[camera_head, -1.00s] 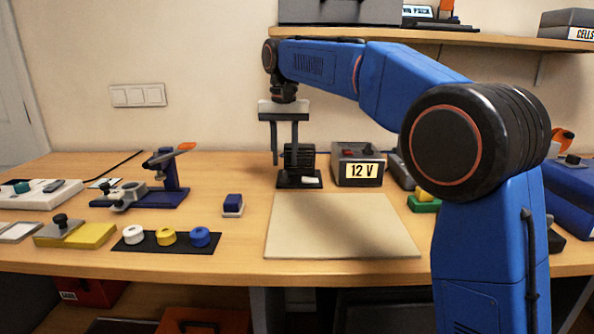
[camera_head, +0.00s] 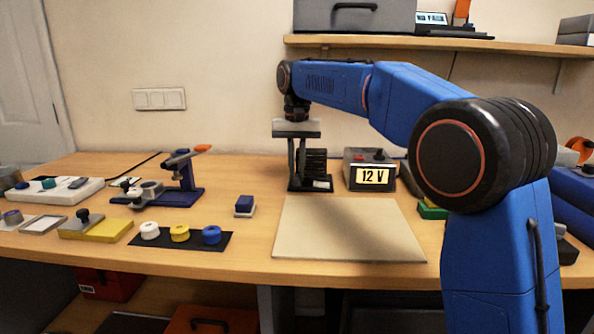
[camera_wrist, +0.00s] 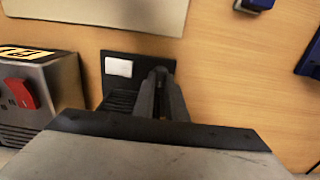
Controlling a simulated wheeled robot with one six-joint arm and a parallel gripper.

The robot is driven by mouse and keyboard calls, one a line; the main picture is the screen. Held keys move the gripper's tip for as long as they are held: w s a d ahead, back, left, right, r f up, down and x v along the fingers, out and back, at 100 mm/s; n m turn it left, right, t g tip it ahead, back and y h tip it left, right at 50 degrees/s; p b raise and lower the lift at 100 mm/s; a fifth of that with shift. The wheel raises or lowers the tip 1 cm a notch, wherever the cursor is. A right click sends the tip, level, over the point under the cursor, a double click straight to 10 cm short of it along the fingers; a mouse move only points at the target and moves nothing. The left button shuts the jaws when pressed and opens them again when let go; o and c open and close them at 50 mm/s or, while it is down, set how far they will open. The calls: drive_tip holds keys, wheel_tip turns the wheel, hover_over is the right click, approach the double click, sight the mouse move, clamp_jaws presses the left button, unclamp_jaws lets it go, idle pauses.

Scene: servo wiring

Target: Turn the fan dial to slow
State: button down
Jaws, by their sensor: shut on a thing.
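The fan unit (camera_head: 316,163) is a black, finned block on a dark base at the back of the bench. In the wrist view its base and fins (camera_wrist: 118,100) show beside my fingers, with a small white label (camera_wrist: 118,67) on the base. My gripper (camera_head: 297,182) points straight down at the left side of the unit. In the wrist view my fingertips (camera_wrist: 159,76) are close together at the base, shut on the fan dial. The dial itself is hidden by the fingers, so its setting cannot be read.
A 12 V power supply (camera_head: 369,170) with a red switch (camera_wrist: 19,93) stands close to the right of the fan unit. A beige mat (camera_head: 345,230) lies clear in front. A blue block (camera_head: 244,204) and a dark strip of knobs (camera_head: 195,240) lie to the left.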

drive_tip(key=n, duration=0.6)
drive_tip(key=shift+a, duration=0.1)
drive_tip(key=n, duration=0.5)
drive_tip(key=shift+n, duration=0.4)
idle(0.3)
drive_tip(key=c, duration=1.8)
unclamp_jaws()
drive_tip(key=shift+s, duration=0.1)
